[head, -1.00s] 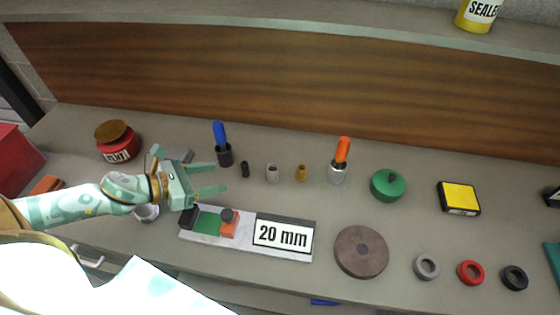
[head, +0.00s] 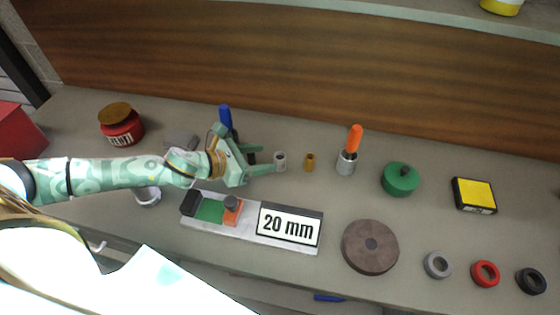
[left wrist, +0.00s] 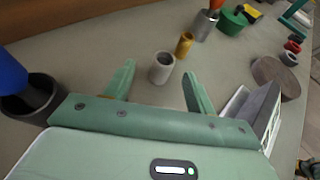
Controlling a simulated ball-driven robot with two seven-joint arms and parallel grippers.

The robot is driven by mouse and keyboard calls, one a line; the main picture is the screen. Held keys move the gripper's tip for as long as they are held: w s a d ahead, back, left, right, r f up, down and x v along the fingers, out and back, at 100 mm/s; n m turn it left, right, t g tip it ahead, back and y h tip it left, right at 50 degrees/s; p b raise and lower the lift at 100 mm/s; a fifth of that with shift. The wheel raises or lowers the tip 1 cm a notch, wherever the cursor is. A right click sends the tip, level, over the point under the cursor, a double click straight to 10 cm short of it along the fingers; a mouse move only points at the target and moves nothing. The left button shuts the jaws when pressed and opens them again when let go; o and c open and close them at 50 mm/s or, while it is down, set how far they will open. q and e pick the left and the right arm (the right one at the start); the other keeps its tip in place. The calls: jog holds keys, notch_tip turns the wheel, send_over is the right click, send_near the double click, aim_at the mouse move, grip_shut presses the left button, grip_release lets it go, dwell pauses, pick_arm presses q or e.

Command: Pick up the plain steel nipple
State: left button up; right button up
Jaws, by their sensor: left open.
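The plain steel nipple (head: 280,161) is a short grey hollow cylinder standing upright on the bench. My left gripper (head: 267,159) is open, with its fingers pointing right toward the nipple, and the nipple is just at the fingertips. In the left wrist view the steel nipple (left wrist: 161,70) shows centred between the tips of the two open fingers (left wrist: 160,76), with no visible contact. A brass-coloured nipple (head: 309,162) stands just to its right; it also shows in the left wrist view (left wrist: 184,45). My right gripper is not in view.
A blue-handled tool (head: 225,118) stands in a dark cup behind my gripper. An orange-handled tool (head: 354,138) stands in a steel cup. A 20 mm gauge block (head: 290,227) lies in front. A green lidded pot (head: 400,180) and brown disc (head: 370,247) are further right.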

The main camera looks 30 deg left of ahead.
aim_at(276, 157)
pick_arm(q)
jog(key=x, duration=0.4)
jog(key=shift+d, duration=0.4)
jog(key=c, duration=1.1)
jog(key=shift+o, duration=0.2)
